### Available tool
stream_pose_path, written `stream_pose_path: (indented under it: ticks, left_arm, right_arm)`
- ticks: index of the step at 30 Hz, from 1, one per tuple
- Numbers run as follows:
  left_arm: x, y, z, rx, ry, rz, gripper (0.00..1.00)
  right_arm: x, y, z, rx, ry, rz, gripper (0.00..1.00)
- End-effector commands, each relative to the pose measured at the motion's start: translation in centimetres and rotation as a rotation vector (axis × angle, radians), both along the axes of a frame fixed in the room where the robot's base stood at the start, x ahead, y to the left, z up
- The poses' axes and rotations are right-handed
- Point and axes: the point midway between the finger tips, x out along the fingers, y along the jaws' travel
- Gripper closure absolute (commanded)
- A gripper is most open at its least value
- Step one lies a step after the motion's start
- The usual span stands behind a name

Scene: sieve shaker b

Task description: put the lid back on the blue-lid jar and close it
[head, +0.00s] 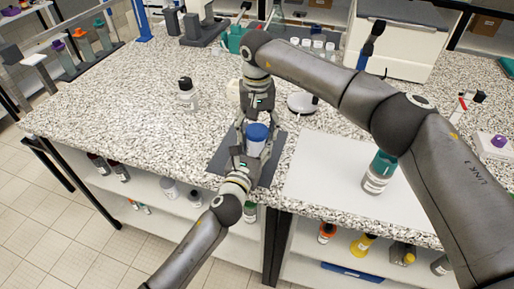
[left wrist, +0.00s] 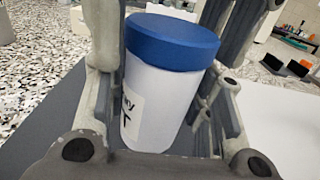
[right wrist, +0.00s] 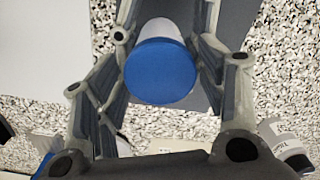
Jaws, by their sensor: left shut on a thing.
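The jar (left wrist: 160,105) is white with a dark-lettered label and stands upright over a dark grey mat (head: 222,167). Its blue lid (head: 257,131) sits on top of it, level in the left wrist view (left wrist: 172,42); I cannot tell whether it is tight. My left gripper (head: 250,152) is shut on the jar's white body, a finger on each side. My right gripper (head: 255,122) reaches in from the far side, above the jar. In the right wrist view its spread fingers flank the blue lid (right wrist: 160,78), with no clear grip on it.
A white bottle with a black cap (head: 187,95) stands to the left on the speckled bench. A teal-capped bottle (head: 378,172) stands on a white board (head: 320,178) to the right. A round silver-grey device (head: 301,103) lies behind the jar.

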Motion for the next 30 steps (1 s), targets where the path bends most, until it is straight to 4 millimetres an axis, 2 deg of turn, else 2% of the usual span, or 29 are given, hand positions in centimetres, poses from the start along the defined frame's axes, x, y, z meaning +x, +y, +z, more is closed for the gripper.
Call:
stream_pose_path:
  ticks: [11, 14, 22, 30]
  left_arm:
    - [0.0, 0.0, 0.0, 0.0, -0.001, 0.0, 1.0]
    - [0.0, 0.0, 0.0, 0.0, -0.001, 0.0, 1.0]
    - [0.0, 0.0, 0.0, 0.0, 0.0, 0.0, 1.0]
    - [0.0, 0.0, 0.0, 0.0, -0.001, 0.0, 1.0]
  right_arm:
    - [0.0, 0.0, 0.1, 0.0, 0.0, 0.0, 0.26]
    - [0.0, 0.0, 0.8, 0.001, -0.002, 0.0, 0.26]
    - [0.0, 0.0, 4.2, 0.0, -0.001, 0.0, 0.26]
    - [0.0, 0.0, 4.5, 0.0, 0.001, 0.0, 0.26]
